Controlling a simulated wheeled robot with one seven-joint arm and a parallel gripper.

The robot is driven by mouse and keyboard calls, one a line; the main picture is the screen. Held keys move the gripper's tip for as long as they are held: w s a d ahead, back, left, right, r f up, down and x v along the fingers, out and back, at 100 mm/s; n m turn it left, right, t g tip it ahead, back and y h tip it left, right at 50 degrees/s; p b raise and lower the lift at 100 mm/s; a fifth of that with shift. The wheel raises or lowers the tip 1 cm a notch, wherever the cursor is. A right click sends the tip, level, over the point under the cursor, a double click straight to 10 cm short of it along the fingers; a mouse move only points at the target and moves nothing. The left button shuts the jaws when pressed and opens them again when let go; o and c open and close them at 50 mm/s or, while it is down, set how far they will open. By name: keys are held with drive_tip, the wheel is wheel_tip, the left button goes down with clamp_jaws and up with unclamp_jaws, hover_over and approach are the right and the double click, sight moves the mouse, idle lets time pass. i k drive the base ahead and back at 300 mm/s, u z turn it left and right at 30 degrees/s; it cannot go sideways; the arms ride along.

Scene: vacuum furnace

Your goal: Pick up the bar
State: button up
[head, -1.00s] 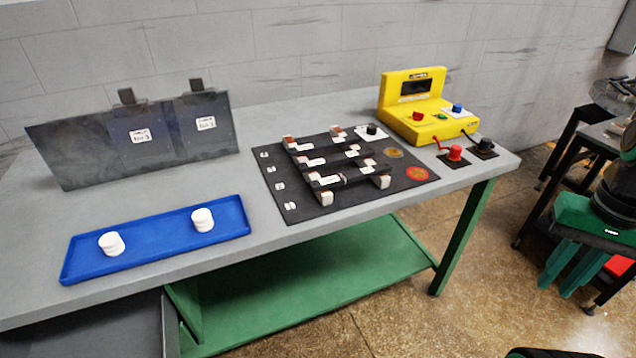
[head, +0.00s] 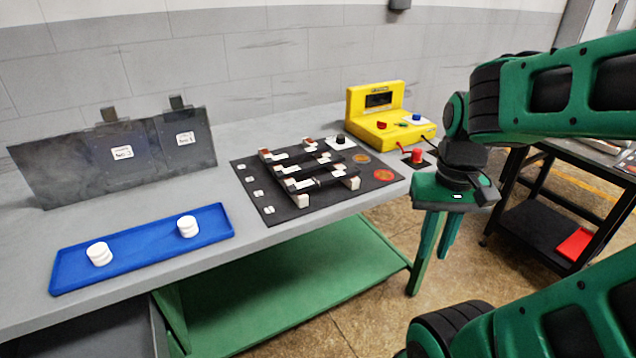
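Several dark bars (head: 318,183) lie across white support blocks with brown and white ends on the black mat (head: 265,207). I cannot tell which of them is the task's bar. My gripper (head: 439,250) hangs in the air to the right of the mat, by the table's right end, fingers pointing down. The two green fingers are apart with nothing between them. It is clear of the bars.
A yellow control box (head: 380,115) stands behind the mat, with a red knob (head: 417,156) near it. A blue tray (head: 140,250) with white discs (head: 188,226) lies left. Dark panels (head: 115,160) stand behind it. Bare grey table lies between tray and mat.

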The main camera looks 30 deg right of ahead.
sight(293, 189)
drive_tip(key=z, duration=0.05)
drive_tip(key=i, duration=1)
drive_tip(key=k, duration=1.2)
drive_tip(key=u, duration=0.35)
drive_tip(key=i, duration=0.75)
drive_tip(key=z, duration=0.25)
